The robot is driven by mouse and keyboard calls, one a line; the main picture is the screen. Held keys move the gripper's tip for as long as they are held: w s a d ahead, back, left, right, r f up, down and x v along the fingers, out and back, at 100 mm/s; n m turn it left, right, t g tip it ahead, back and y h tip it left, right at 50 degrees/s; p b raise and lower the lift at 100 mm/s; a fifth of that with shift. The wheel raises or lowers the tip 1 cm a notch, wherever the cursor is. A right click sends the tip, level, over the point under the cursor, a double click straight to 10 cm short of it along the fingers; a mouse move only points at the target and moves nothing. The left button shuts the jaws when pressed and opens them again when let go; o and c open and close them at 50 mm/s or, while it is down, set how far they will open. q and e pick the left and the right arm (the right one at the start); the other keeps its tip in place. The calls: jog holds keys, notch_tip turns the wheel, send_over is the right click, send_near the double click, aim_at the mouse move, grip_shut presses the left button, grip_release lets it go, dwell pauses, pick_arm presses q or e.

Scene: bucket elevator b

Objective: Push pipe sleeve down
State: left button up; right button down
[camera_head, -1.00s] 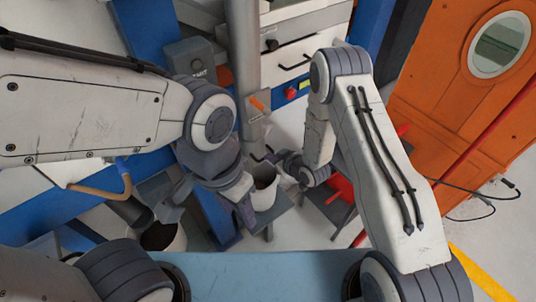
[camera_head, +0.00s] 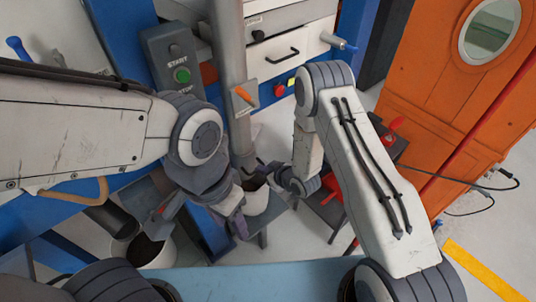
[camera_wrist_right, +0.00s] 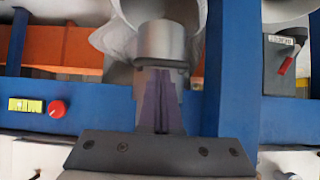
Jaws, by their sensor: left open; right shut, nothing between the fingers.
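A vertical grey pipe (camera_head: 229,60) runs down the middle of the head view. Its lower end, where the pipe sleeve (camera_head: 243,157) seems to be, is above a white bucket (camera_head: 257,203). My right gripper (camera_head: 265,172) is shut and empty, beside this lower end. In the right wrist view, the fingers (camera_wrist_right: 162,100) are closed together. Their tips are at the dark rim of a short grey cylinder, likely the sleeve (camera_wrist_right: 163,42); I cannot tell whether they touch it. My left gripper (camera_head: 238,218) is open, low and left of the bucket, partly hidden by its own wrist.
A control box with a green button (camera_head: 181,75) stands left of the pipe. An orange lever (camera_head: 246,95) is mounted on the pipe. Another bucket with dark contents (camera_head: 150,252) stands at lower left. A small dark table with red items (camera_head: 333,188) and an orange door (camera_head: 450,90) are right.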

jog(key=w+r+v, duration=0.1)
jog(key=r+v, duration=0.1)
jog(key=v, duration=1)
jog(key=shift+a, duration=0.25)
jog(key=shift+r, duration=0.1)
jog(key=s+a+r+g+h, duration=0.2)
jog(key=s+r+g+h, duration=0.25)
jog(key=r, duration=0.55)
jog(key=s+r+g, duration=0.2)
jog(key=s+r, duration=0.3)
jog(key=s, duration=0.5)
jog(key=s+r+g, duration=0.2)
jog(key=s+r, duration=0.3)
jog(key=s, duration=0.5)
jog(key=shift+s+h, duration=0.4)
jog(key=shift+h, duration=0.05)
